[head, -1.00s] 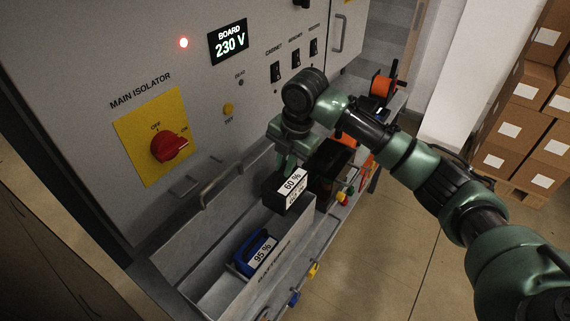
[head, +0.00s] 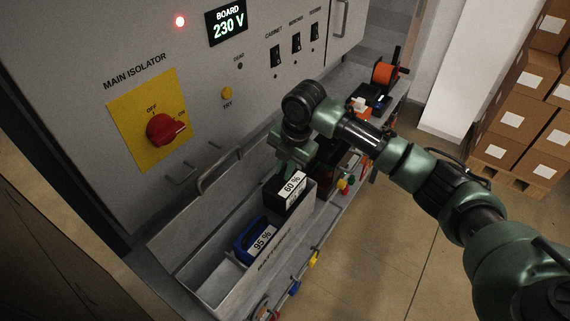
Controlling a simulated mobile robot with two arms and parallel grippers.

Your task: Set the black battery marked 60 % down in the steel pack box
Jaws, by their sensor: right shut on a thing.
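The black battery (head: 279,192), with a white label reading 60 %, is in the jaws of my right gripper (head: 286,163). It hangs upright at the far end of the steel pack box (head: 190,264), its label facing the camera. Its lower part is at the box's right wall; I cannot tell whether it touches the floor of the box. A blue battery (head: 240,244) marked 95 % sits in the same box, nearer the camera. My left gripper is out of view.
The cabinet front carries a red isolator knob (head: 166,129) and a lit board display (head: 227,23). A grey handle (head: 212,172) stands out close behind the box. An orange spool (head: 384,73) is on the far bench end. Stacked cartons (head: 520,123) stand at right.

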